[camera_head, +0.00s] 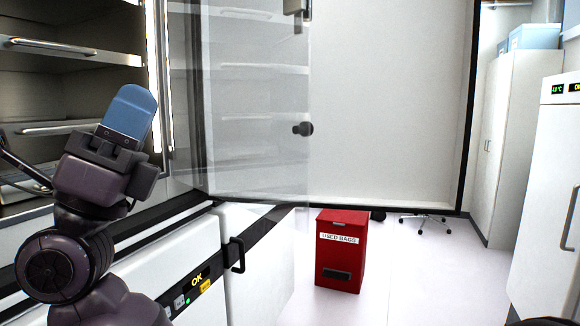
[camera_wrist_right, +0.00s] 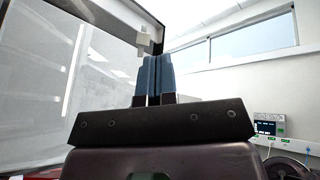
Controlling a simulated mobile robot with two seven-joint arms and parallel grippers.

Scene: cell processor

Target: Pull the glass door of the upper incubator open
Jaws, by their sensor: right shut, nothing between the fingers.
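The glass door (camera_head: 245,150) of the upper incubator (camera_head: 70,62) stands swung wide open in the head view. It is transparent and juts out toward the middle of the picture. A dark round knob (camera_head: 302,129) sits near its free edge. The incubator's shelves show at the left. My right gripper (camera_head: 130,112), with blue fingers, is in front of the incubator opening, left of the door and apart from the knob. In the right wrist view its two blue fingers (camera_wrist_right: 155,78) are together with nothing between them. My left gripper is not in view.
Below is a lower white unit with a dark handle (camera_head: 237,254) and an OK display (camera_head: 197,280). A red used-bags bin (camera_head: 341,251) stands on the floor beyond the door. A white fridge (camera_head: 545,200) is at the right. The floor between bin and fridge is mostly clear.

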